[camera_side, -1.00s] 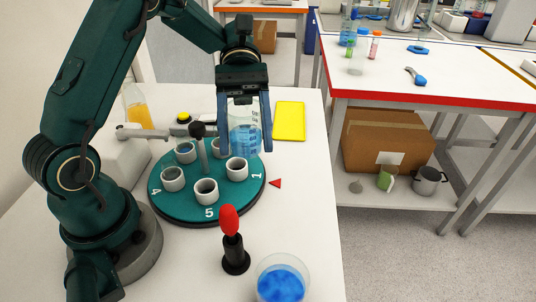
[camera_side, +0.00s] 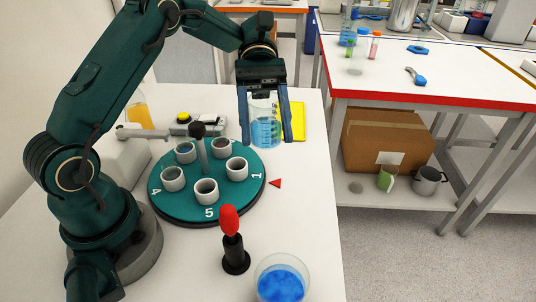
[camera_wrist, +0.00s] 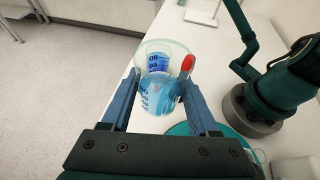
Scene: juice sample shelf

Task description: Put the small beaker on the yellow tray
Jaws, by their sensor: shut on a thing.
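The small beaker (camera_side: 265,127) is clear glass with blue liquid and blue markings. My gripper (camera_side: 266,138) is shut on it, one finger on each side, and holds it upright in the side view. In the wrist view the beaker (camera_wrist: 158,92) sits between the two fingers (camera_wrist: 157,108). The yellow tray (camera_side: 295,122) lies on the white table, just behind and right of the beaker in the side view, partly hidden by my right finger. I cannot tell the exact gap between beaker and table.
A green turntable (camera_side: 228,202) with several white cups and a centre post stands left of the beaker. An orange-filled bottle (camera_side: 139,112) stands at the back left.

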